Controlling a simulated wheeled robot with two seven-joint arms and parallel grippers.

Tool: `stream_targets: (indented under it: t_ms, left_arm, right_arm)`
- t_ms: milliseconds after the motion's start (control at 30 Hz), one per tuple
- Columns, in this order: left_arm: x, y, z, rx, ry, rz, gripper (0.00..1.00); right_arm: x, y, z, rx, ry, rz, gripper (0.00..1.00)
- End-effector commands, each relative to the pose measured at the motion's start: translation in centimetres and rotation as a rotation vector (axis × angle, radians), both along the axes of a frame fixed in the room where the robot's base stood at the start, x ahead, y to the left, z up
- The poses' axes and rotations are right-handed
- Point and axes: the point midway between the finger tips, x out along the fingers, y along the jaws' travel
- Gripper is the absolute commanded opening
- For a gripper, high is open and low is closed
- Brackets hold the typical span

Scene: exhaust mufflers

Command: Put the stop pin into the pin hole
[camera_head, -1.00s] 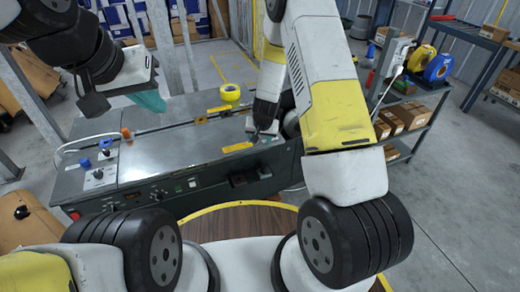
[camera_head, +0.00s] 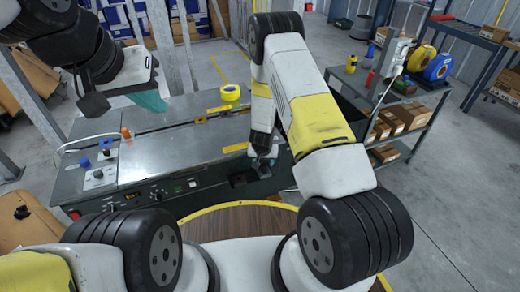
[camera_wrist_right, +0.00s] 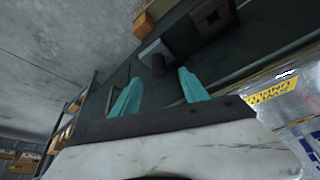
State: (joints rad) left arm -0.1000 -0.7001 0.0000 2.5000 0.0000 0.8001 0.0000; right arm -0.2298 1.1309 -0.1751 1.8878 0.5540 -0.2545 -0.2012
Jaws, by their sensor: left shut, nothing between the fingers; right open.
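My right gripper (camera_head: 263,161) is at the near right corner of the metal workbench, pointing down. In the right wrist view its two teal fingers (camera_wrist_right: 160,78) are spread apart. Ahead of and between them is a dark, short cylinder (camera_wrist_right: 158,66) at a grey block (camera_wrist_right: 153,49); it may be the stop pin, but I cannot tell surely. Beyond it to the right is a dark square block with a recess (camera_wrist_right: 211,15); whether this is the pin hole is unclear. My left gripper (camera_head: 150,101) is shut and empty, held above the bench's left side.
A shelf with cardboard boxes (camera_head: 404,118) stands to the right. Open floor (camera_head: 440,180) lies beyond it.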

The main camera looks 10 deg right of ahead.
Motion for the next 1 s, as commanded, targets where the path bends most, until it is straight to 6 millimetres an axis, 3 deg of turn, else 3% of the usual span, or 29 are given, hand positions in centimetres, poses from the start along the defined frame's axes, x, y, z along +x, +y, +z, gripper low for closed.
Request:
stream_targets:
  t_ms: [367, 700, 1000]
  left_arm:
    - [0.0, 0.0, 0.0, 0.0, 0.0, 0.0, 0.0]
    - [0.0, 0.0, 0.0, 0.0, 0.0, 0.0, 0.0]
    - [0.0, 0.0, 0.0, 0.0, 0.0, 0.0, 0.0]
  right_arm:
    - [0.4, -0.1, -1.0, 0.001, 0.001, -0.001, 0.52]
    - [2.1, -0.7, -5.1, 0.0, 0.002, -0.001, 0.52]
    - [2.3, -0.7, -5.5, 0.001, 0.001, -0.001, 0.52]
